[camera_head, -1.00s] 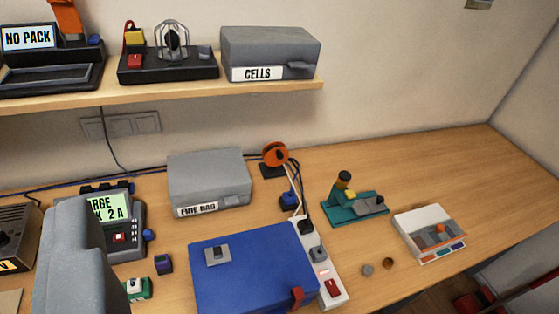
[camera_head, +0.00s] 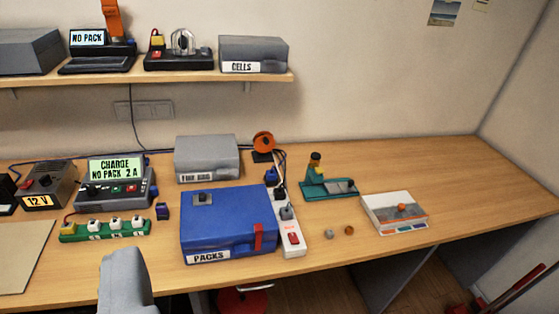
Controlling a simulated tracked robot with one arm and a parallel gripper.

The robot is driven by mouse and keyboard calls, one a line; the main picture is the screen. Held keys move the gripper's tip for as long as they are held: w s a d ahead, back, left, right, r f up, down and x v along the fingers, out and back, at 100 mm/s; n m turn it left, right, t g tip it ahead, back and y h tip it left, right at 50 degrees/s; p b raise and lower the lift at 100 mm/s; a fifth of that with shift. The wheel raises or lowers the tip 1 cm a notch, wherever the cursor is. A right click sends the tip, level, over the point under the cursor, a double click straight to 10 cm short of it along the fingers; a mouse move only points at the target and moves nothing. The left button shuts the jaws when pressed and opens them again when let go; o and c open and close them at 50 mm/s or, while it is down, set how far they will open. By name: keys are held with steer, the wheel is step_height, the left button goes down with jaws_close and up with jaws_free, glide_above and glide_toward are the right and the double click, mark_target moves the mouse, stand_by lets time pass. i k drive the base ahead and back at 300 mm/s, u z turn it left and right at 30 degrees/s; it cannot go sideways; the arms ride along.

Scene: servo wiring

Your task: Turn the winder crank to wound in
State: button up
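An orange round reel (camera_head: 263,142) on a small dark stand is at the back of the bench, right of the grey FIRE BAG box. It looks like the winder; its crank is too small to make out, so its position cannot be told. Cords run from near it down to the white power strip (camera_head: 291,240). My gripper (camera_head: 126,278) shows only as a grey shape at the lower left, in front of the bench and well away from the reel. Its fingertips cannot be made out, and nothing is seen held.
The blue PACKS case (camera_head: 228,225) and grey FIRE BAG box (camera_head: 207,158) stand left of the reel. A teal stand (camera_head: 328,188) and white tray (camera_head: 395,213) are to its right. A shelf (camera_head: 200,79) hangs above. The bench's right end is clear.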

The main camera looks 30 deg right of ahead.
mark_target(264, 141)
steer(key=z, duration=0.55)
steer(key=i, duration=1.75)
steer(key=u, duration=0.6)
